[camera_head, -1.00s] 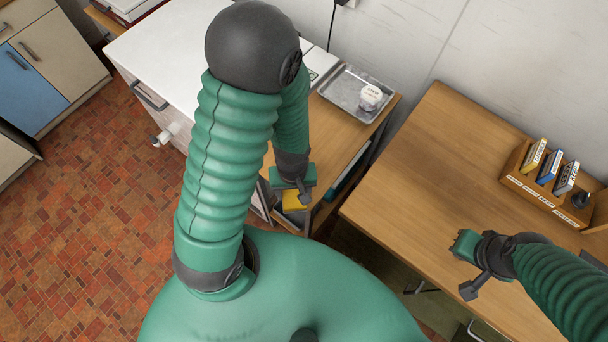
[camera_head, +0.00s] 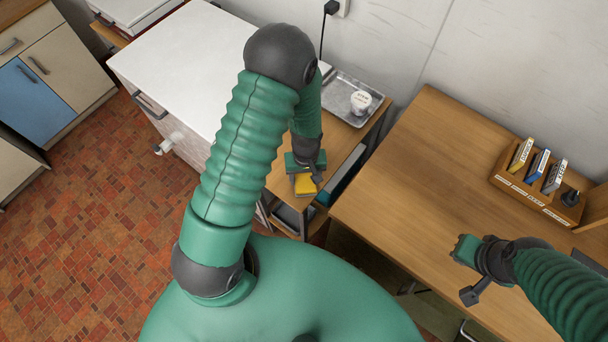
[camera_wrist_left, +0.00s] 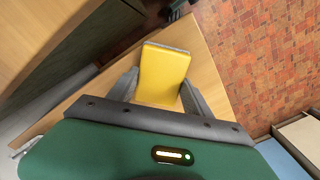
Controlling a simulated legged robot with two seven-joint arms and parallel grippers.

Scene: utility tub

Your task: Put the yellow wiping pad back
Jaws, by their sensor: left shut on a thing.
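The yellow wiping pad (camera_head: 304,184) is a flat yellow block with a grey edge. My left gripper (camera_head: 305,175) is shut on it near the front end of the low wooden side table (camera_head: 343,139). In the left wrist view the pad (camera_wrist_left: 163,74) sits between the two grey fingers (camera_wrist_left: 160,92), with the wooden surface behind it. I cannot tell whether the pad touches that surface. My right gripper (camera_head: 467,273) is over the near edge of the large wooden table, its two fingers apart and nothing between them.
A metal tray (camera_head: 345,95) with a white tub (camera_head: 360,102) stands at the side table's back. A white-topped cabinet (camera_head: 185,60) is to the left. The large wooden table (camera_head: 430,170) is mostly clear, with a wooden rack (camera_head: 537,190) of labelled small boxes at its right.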

